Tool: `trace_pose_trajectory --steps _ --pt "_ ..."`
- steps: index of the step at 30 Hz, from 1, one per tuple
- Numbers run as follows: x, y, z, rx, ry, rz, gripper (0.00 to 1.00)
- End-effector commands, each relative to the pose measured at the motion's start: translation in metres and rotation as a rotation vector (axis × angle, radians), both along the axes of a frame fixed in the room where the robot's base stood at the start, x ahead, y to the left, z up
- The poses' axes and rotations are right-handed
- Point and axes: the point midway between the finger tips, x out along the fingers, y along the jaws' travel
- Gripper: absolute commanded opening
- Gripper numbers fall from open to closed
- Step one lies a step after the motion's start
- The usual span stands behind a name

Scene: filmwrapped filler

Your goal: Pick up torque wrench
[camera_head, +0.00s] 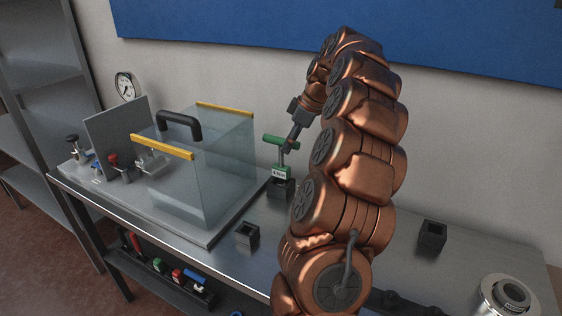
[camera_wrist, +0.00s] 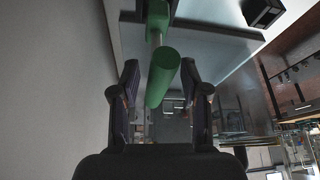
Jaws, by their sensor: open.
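The torque wrench (camera_head: 275,139) is a green T-handled tool with a metal shaft and a small labelled green block low on it. It stands upright in a black holder (camera_head: 281,188) on the bench, right of the clear cover. My gripper (camera_head: 288,146) is at the right end of its handle. In the wrist view the green handle (camera_wrist: 163,72) lies between the two open fingers of my gripper (camera_wrist: 160,78), with gaps visible on both sides. I cannot tell whether a finger touches it.
A clear cover (camera_head: 225,165) with yellow edges and a black handle stands on the metal bench (camera_head: 300,235). Empty black holders stand at the front (camera_head: 247,235) and right (camera_head: 432,238). A metal cylinder (camera_head: 508,298) is at the right corner. The wall is close behind.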

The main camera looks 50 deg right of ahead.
Motion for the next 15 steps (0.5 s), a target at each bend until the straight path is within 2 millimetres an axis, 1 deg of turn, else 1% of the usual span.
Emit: trace_pose_trajectory --steps 4,8,15 --pt "0.003 0.001 -0.003 0.002 0.002 0.001 0.45" --pt "0.010 0.003 -0.011 0.000 0.000 -0.001 0.45" --pt "0.024 0.008 -0.036 0.001 0.002 0.001 0.45"
